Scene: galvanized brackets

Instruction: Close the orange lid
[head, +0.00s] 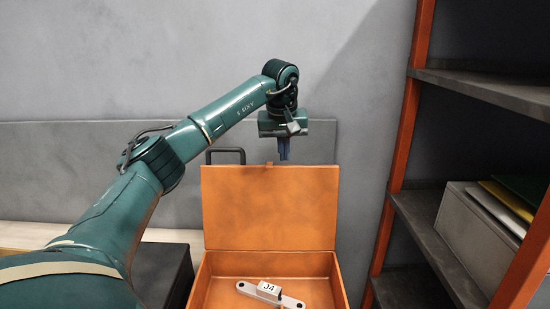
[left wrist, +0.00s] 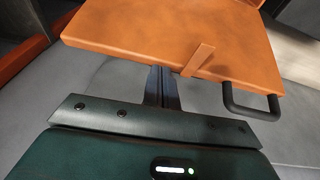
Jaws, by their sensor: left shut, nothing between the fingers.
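The orange lid (head: 270,212) stands open and upright at the back of the orange box (head: 338,290) in the head view. Its handle (head: 226,151) sticks up above the top edge, left of my gripper. My left gripper (head: 283,158) is shut and empty, at the lid's top edge. In the left wrist view the lid (left wrist: 170,30) fills the top, with an orange tab (left wrist: 198,60) and the dark handle (left wrist: 252,108) to the right of the fingers (left wrist: 162,88). The fingertips are close to the lid's edge; I cannot tell whether they touch it. My right gripper is not in view.
A galvanized bracket (head: 270,293) labelled J4 lies in the box. A black case (head: 163,274) stands left of the box. A shelf unit with orange posts (head: 397,150) rises on the right, holding a grey bin (head: 472,232). A grey wall is behind.

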